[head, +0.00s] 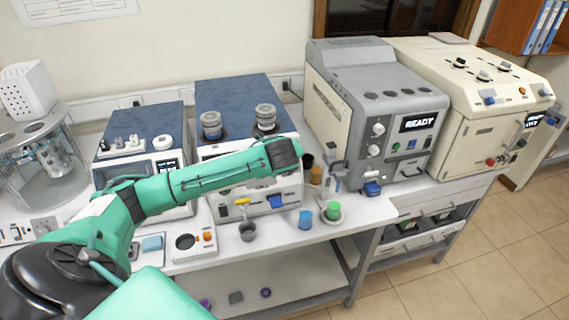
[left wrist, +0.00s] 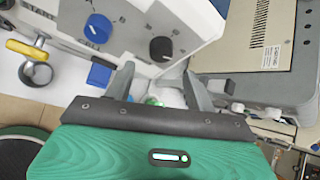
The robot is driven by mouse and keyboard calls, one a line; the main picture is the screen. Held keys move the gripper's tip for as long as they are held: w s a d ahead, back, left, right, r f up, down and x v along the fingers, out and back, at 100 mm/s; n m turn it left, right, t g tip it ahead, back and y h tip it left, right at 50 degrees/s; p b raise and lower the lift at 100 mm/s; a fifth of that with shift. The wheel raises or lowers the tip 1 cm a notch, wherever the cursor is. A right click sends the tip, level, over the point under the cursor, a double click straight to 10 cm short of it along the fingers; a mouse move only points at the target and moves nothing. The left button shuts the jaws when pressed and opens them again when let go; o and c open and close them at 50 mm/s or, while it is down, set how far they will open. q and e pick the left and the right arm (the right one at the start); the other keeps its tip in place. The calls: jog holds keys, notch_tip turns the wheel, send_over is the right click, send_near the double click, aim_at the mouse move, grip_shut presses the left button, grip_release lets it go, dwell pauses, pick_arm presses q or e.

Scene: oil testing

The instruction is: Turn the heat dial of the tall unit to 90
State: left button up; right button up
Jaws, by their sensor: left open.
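My left gripper (left wrist: 157,68) is open, its two fingers apart with nothing held between them. In the head view the left gripper (head: 287,152) is in front of the blue-topped unit (head: 232,93), and its arm hides part of that unit's front. I cannot read a 90 mark. A grey unit (head: 345,60) with a READY display stands to the right. My right gripper is out of view.
A yellow-handled tap (head: 242,202) is above a grey cup (head: 248,231). A cream unit (head: 470,75) is at far right. The grey unit's side stands close beside the gripper.

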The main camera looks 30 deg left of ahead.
pick_arm(q)
jog(key=b+v, duration=0.2)
jog(key=v, duration=0.6)
jog(key=shift+f, duration=0.1)
